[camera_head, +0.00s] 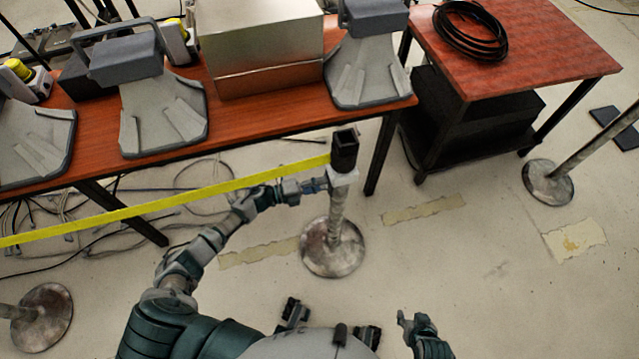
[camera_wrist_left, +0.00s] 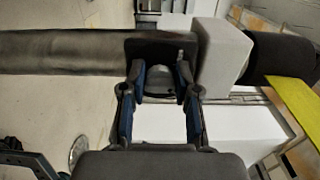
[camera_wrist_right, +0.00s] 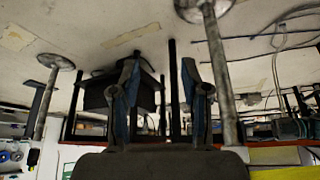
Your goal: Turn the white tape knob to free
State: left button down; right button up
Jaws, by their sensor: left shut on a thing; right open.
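The white tape knob (camera_head: 342,178) is a pale block near the top of a metal stanchion post (camera_head: 336,215), below its black head (camera_head: 344,150). In the left wrist view the post lies sideways and the white knob (camera_wrist_left: 225,55) is just right of the fingertips. My left gripper (camera_head: 318,186) reaches the post from the left.
A yellow tape (camera_head: 170,203) runs left from the black head. A long red-brown table (camera_head: 240,108) with grey phone-like devices stands behind. A smaller table (camera_head: 540,55) with coiled cable is at right. Another stanchion base (camera_head: 548,182) stands right. The floor at lower right is clear.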

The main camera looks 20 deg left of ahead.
pick_arm(q)
jog(key=n, duration=0.2)
jog(key=n+p, duration=0.1)
jog(key=n, duration=0.3)
jog(key=shift+s+d+f, duration=0.1)
jog(key=shift+d+f, duration=0.05)
jog(key=shift+f, duration=0.15)
jog(key=shift+f+n+p, duration=0.1)
jog(key=shift+n+p, duration=0.35)
jog(key=shift+n, duration=1.05)
pick_arm(e)
jog(key=shift+s+d+f+g+h, duration=0.1)
jog(key=shift+s+d+f+g, duration=0.2)
jog(key=shift+s+g, duration=0.35)
jog(key=shift+s+d+f+g+h, duration=0.15)
jog(key=shift+s+f+g, duration=0.2)
jog(key=shift+s, duration=0.6)
jog(key=shift+s+d+f+g+h, duration=0.1)
jog(key=shift+s+d+f+g, duration=0.2)
jog(key=shift+s+g, duration=0.35)
jog(key=shift+s+f, duration=0.15)
pick_arm(q)
jog(key=c, duration=1.2)
grip_release()
jog(key=o, duration=0.4)
jog(key=shift+c, duration=0.2)
jog(key=shift+d, duration=0.1)
pick_arm(e)
jog(key=shift+d, duration=0.1)
jog(key=shift+w, duration=0.2)
